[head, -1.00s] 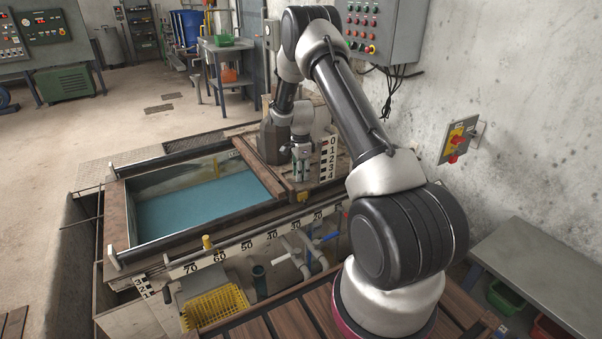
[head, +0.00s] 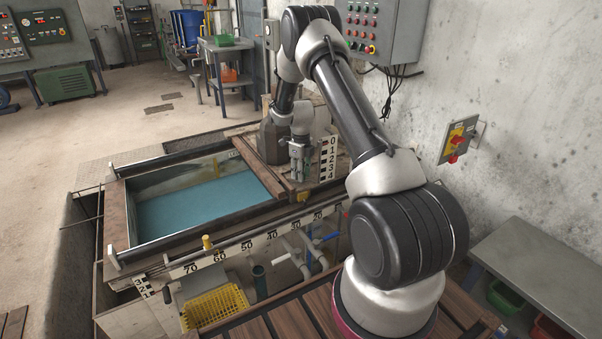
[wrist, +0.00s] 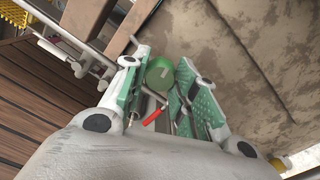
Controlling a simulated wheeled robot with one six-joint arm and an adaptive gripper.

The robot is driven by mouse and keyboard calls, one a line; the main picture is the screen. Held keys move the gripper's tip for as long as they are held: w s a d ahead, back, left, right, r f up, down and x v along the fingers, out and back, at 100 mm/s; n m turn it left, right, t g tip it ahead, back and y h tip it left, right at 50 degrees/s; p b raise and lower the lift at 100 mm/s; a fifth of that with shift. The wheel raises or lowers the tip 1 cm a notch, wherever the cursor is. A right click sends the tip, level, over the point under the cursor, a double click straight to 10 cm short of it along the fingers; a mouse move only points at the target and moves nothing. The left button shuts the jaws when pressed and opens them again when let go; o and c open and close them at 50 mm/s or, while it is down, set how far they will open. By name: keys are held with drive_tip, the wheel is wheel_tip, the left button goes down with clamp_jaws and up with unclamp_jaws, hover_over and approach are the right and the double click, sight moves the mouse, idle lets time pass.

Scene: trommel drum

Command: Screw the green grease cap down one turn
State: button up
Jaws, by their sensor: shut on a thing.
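The green grease cap (wrist: 160,75) shows in the wrist view as a round, bright green top between my fingertips. My gripper (wrist: 161,78) has green-padded fingers on either side of the cap and is shut on it. In the head view my gripper (head: 300,168) points down at the far right end of the tank frame, beside the upright number scale (head: 329,158). The cap cannot be made out there, and its lower part and thread are hidden.
A small red-handled part (wrist: 153,117) lies near my fingers in the wrist view. The blue-floored tank (head: 200,208) is to the left of my gripper. A control box (head: 383,28) hangs on the wall behind my arm. A yellow basket (head: 215,306) sits below the tank front.

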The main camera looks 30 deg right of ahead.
drive_tip(key=shift+m, duration=1.2)
drive_tip(key=o, duration=1)
drive_tip(key=shift+c, duration=0.2)
drive_tip(key=shift+o, duration=0.3)
drive_tip(key=shift+r, duration=0.15)
wheel_tip(320, 180, up, 12)
drive_tip(key=shift+f, duration=0.2)
